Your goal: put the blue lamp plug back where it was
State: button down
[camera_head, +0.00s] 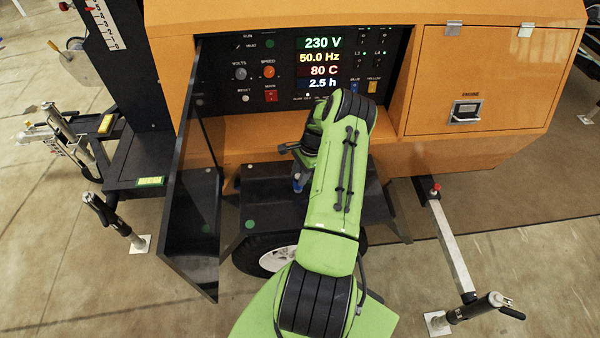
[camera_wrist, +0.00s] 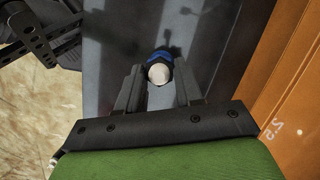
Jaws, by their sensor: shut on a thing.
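The blue lamp plug (camera_wrist: 158,66) has a blue body and a pale round end. It sits between the two dark fingers of my gripper (camera_wrist: 159,82) in the wrist view, and the gripper is shut on it. In the head view a bit of the plug (camera_head: 297,186) shows below my wrist, over the black fender top (camera_head: 262,208); whether it touches the fender I cannot tell. On the control panel (camera_head: 222,82) a blue fitting (camera_head: 354,87) sits beside a yellow one (camera_head: 373,87), up and right of my gripper. My arm hides part of the panel's lower edge.
The dark panel door (camera_head: 190,215) hangs open on the left, close to my gripper. The orange housing (camera_head: 470,85) has a shut engine hatch on the right. An outrigger leg (camera_head: 445,240) stands at right. A wheel (camera_head: 280,258) is under the fender.

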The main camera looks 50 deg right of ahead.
jog(key=shift+f+b, duration=0.5)
jog(key=shift+f, duration=0.05)
jog(key=c, duration=0.7)
grip_release()
jog(key=shift+o, duration=0.2)
jog(key=p+v, duration=0.1)
jog(key=v, duration=1.4)
jog(key=shift+d+r, duration=0.15)
jog(key=shift+r, duration=0.2)
jog(key=shift+s, duration=0.1)
